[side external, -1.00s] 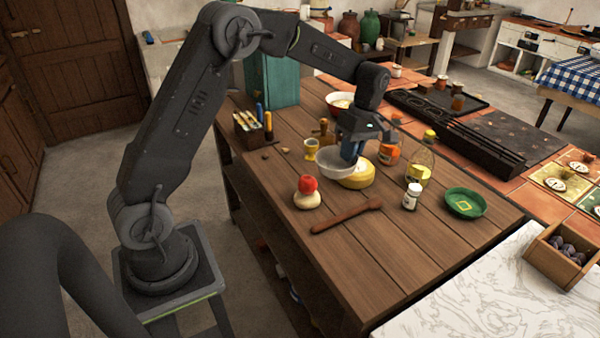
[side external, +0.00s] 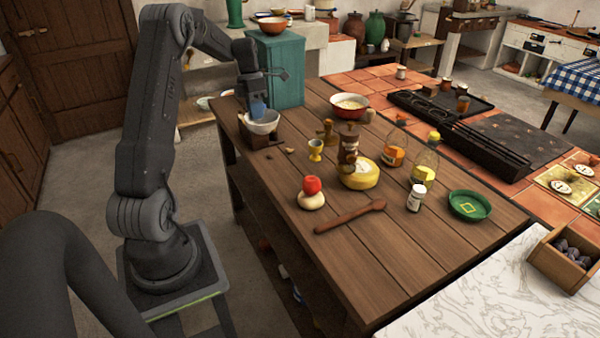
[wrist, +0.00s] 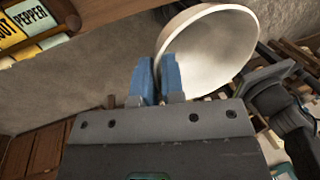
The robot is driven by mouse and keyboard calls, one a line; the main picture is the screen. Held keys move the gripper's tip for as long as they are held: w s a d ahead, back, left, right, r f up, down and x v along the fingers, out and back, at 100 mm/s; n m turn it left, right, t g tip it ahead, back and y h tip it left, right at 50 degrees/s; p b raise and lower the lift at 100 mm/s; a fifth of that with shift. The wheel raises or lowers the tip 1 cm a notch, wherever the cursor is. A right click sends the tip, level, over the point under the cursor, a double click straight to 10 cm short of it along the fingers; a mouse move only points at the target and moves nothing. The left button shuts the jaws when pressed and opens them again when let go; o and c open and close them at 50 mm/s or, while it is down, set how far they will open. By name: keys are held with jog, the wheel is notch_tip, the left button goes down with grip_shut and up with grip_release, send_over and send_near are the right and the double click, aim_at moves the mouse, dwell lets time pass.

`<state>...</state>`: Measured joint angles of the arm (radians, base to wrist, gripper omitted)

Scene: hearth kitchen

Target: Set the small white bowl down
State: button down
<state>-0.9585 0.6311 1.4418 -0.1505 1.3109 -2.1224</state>
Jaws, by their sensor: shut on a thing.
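The small white bowl (side external: 263,123) is at the far left end of the wooden table, in front of the teal cabinet. It appears over the small dark wooden box (side external: 258,141); I cannot tell whether they touch. My gripper (side external: 258,108) is shut on the bowl's rim from above. In the wrist view, the blue fingers of my gripper (wrist: 166,80) pinch the left edge of the tilted bowl (wrist: 212,55).
The teal cabinet (side external: 283,70) stands behind the gripper with a bowl (side external: 272,24) on top.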

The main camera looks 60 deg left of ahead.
jog(key=shift+n, duration=0.3)
jog(key=w+d+f, duration=0.1)
jog(key=w+f, duration=0.2)
jog(key=f, duration=0.1)
jog(key=w+d+f, duration=0.1)
jog(key=w+f, duration=0.2)
jog(key=f, duration=0.1)
jog(key=w+d+f, duration=0.1)
jog(key=w+f, duration=0.2)
jog(key=f, duration=0.1)
jog(key=shift+w+d, duration=0.4)
jog(key=shift+f, duration=2)
jog(key=shift+f, duration=0.2)
jog(key=c, duration=1.2)
grip_release()
